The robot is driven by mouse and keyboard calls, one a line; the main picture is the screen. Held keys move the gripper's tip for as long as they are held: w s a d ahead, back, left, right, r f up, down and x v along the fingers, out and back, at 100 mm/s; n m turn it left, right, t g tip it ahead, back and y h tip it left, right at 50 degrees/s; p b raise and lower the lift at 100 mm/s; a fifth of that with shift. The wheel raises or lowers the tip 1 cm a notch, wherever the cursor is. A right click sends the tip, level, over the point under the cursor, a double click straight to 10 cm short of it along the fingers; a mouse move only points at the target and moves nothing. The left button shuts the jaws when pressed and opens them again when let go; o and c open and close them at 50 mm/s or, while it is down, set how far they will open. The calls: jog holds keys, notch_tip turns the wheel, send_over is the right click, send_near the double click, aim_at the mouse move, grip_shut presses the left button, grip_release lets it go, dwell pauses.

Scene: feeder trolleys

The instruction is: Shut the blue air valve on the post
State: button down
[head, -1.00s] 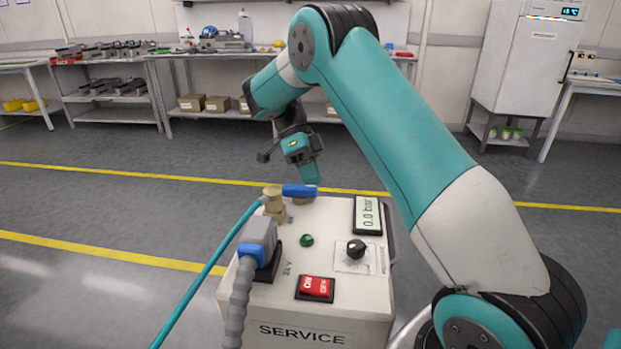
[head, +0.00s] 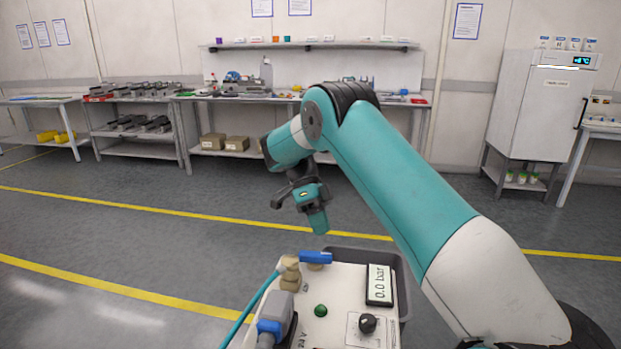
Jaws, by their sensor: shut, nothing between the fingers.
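The blue valve lever (head: 316,257) sits on a brass fitting (head: 290,272) on top of the white service post (head: 336,281). The lever points to the right, across the line of the teal hose (head: 252,308) that comes up to the fitting from the lower left. The gauge display (head: 381,284) on the post reads 0.0 bar. My gripper (head: 319,228) is just above the lever in the picture, pointing down. Its fingers are shut and empty. A small gap shows between it and the lever; how far apart they are in depth I cannot tell.
Workbenches (head: 225,97) with parts stand along the back wall, a white cabinet (head: 548,106) at right. The floor between is clear.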

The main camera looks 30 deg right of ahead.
jog(key=p+v, duration=0.7)
jog(key=p, duration=0.9)
jog(key=shift+r, duration=0.25)
jog(key=shift+w+f+p, duration=0.1)
jog(key=shift+w+p, duration=0.05)
jog(key=shift+p, duration=0.3)
